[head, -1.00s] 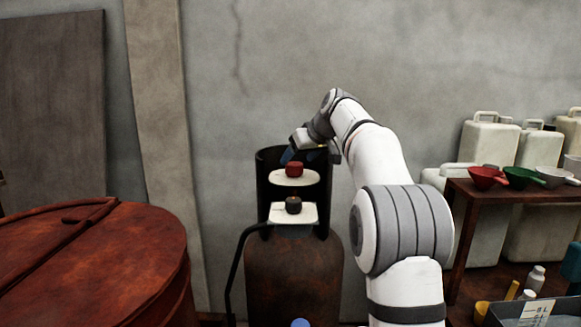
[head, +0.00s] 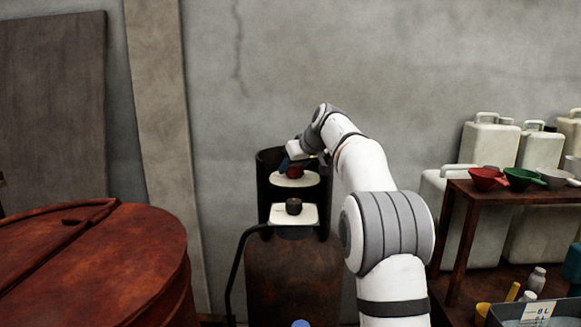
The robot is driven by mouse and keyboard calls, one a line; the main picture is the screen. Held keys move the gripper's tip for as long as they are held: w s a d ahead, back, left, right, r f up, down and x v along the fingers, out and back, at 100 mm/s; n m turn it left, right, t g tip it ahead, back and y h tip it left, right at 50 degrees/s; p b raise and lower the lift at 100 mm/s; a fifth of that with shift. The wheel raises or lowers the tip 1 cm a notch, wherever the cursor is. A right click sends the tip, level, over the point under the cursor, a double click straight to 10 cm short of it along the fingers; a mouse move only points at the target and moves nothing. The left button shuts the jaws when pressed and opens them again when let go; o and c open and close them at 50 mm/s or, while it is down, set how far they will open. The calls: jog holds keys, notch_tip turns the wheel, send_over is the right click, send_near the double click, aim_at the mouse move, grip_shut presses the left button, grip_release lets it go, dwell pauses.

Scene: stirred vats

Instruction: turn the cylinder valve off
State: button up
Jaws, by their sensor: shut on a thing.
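A rusty brown cylinder (head: 292,275) stands in front of the wall, with a dark curved shroud (head: 266,190) around its top. A red knob (head: 296,173) sits on the upper white plate (head: 283,182). A dark knob (head: 293,206) sits on the lower white plate (head: 306,216). My gripper (head: 297,166) is at the red knob, reaching down into the shroud from above, and is shut on it. A blue fingertip shows at the knob's left. The far finger is mostly hidden. The dark knob is clear of my gripper.
A black hose (head: 234,270) curves down the cylinder's left side. A large rusty vat (head: 90,270) stands at left. At right are a wooden table (head: 520,195) with coloured scoops and several pale jugs (head: 490,143). The wall behind is bare.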

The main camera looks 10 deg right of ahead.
jog(key=shift+c, duration=1.4)
jog(key=shift+a, duration=0.15)
jog(key=shift+c, duration=0.3)
